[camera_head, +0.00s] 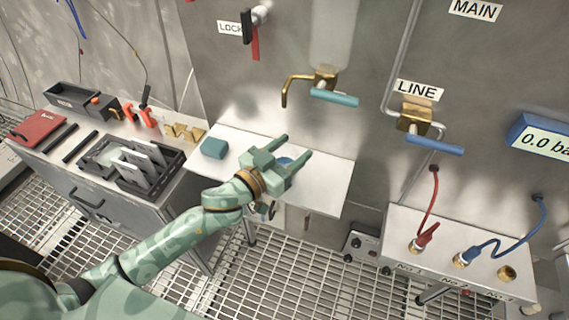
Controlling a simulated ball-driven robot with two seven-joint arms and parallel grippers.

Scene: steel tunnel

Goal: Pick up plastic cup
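A blue rounded thing (285,161), perhaps the plastic cup, shows at the white table (325,185). It is mostly hidden by my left gripper (296,147), and I cannot make out its full shape. My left gripper is over the table with its two fingers spread apart and pointing up and right in the picture. The blue thing shows at the base of the gap between the fingers. I cannot tell whether they touch it. My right gripper is not in view.
A teal block (214,148) lies on the table left of my gripper. A brass spout (297,84) and valve handle (334,97) jut from the wall behind. A black rack (130,165) stands on the left bench. A connector box (400,238) is at the right.

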